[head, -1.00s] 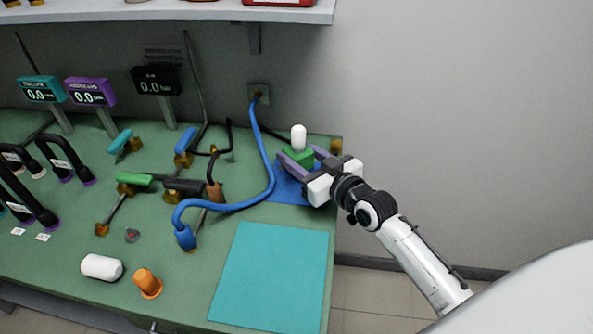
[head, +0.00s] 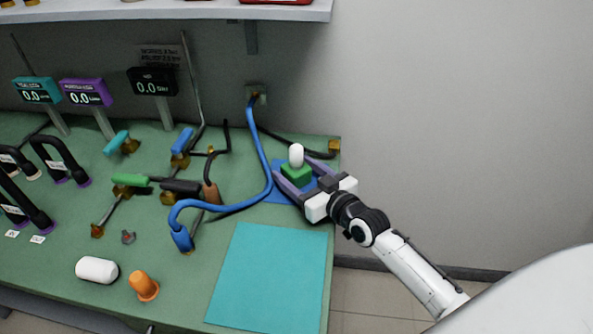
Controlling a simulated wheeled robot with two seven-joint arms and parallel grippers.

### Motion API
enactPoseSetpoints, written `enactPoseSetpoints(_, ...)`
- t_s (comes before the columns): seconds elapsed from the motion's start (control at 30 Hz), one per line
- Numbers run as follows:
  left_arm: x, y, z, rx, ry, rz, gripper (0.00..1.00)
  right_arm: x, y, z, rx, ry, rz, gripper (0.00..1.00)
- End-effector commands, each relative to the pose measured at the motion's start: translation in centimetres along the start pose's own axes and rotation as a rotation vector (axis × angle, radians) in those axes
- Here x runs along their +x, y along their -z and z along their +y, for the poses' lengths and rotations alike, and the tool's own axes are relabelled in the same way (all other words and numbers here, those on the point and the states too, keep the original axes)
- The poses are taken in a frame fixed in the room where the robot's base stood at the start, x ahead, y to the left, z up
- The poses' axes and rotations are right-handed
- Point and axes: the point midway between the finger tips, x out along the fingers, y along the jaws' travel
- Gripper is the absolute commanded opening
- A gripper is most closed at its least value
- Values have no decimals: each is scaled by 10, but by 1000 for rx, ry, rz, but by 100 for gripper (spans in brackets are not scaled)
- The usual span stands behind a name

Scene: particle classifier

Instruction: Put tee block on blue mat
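The tee block, a green base (head: 298,175) with a white upright post (head: 296,156), stands on the blue mat (head: 280,193) at the back right of the bench. My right gripper (head: 300,178) reaches in from the right with its two purple fingers spread, one on each side of the green base. A gap shows between the fingers and the block, so the gripper looks open. The gripper covers the mat's front right part. My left gripper is not in view.
A thick blue hose (head: 263,150) curves close to the mat's left side. A teal mat (head: 268,275) lies clear in front. A white cylinder (head: 97,269) and an orange plug (head: 143,285) are at the front left. Valves and displays fill the left; a shelf (head: 180,12) hangs above.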

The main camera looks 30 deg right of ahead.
Motion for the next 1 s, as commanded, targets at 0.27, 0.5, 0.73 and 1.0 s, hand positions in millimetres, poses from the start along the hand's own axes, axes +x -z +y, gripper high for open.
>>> enactPoseSetpoints(0.27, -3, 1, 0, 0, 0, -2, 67, -1, 4, 0, 0, 0, 1, 64)
enactPoseSetpoints(0.5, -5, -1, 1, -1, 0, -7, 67, -38, 2, 0, -1, 0, -3, 64)
enactPoseSetpoints(0.73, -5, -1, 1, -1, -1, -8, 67, -87, 1, 0, -1, 1, -3, 64)
enactPoseSetpoints(1.0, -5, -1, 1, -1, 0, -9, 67, -117, 2, 0, 0, 1, 0, 64)
